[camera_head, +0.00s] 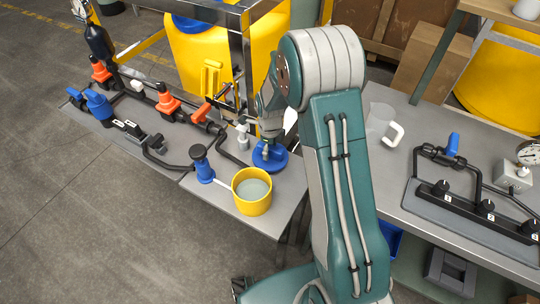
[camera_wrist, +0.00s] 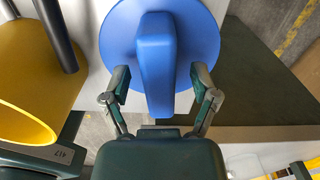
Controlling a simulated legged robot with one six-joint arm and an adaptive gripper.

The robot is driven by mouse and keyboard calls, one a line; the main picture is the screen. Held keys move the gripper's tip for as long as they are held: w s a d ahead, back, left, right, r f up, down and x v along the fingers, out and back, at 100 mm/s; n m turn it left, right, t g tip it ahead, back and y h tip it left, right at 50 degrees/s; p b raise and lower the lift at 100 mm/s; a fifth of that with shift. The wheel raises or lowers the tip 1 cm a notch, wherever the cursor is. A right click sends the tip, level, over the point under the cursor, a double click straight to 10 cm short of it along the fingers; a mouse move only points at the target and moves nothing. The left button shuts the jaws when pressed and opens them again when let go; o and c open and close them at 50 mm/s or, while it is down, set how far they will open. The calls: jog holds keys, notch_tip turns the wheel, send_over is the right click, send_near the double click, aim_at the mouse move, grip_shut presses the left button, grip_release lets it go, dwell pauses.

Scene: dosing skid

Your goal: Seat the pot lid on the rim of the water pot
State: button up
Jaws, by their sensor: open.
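The yellow water pot (camera_head: 241,204) stands upright and uncovered at the front edge of the left bench, with pale grey content inside. The pot lid (camera_head: 277,163) is a blue disc lying on the bench just behind and right of the pot. In the wrist view the lid (camera_wrist: 118,30) fills the top middle, with its upright bar handle (camera_wrist: 155,60) facing me. My gripper (camera_wrist: 160,80) is open, one finger on each side of that handle, with small gaps showing. In the head view my gripper (camera_head: 267,141) is above the lid, partly hidden by my arm.
A metal frame post (camera_head: 242,75) and yellow drum rise behind.

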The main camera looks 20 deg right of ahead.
grip_shut()
jog(key=shift+r, duration=0.45)
notch_tip(320, 180, up, 3)
jog(key=shift+f, duration=0.15)
jog(key=s+d+r, duration=0.2)
jog(key=s+r, duration=0.8)
jog(key=s, duration=0.4)
jog(key=w+a+r+n, duration=0.1)
jog(key=a+n, duration=0.3)
jog(key=a, duration=0.7)
jog(key=shift+w+r+n, duration=0.2)
jog(key=shift+r+n, duration=0.2)
jog(key=shift+r, duration=0.5)
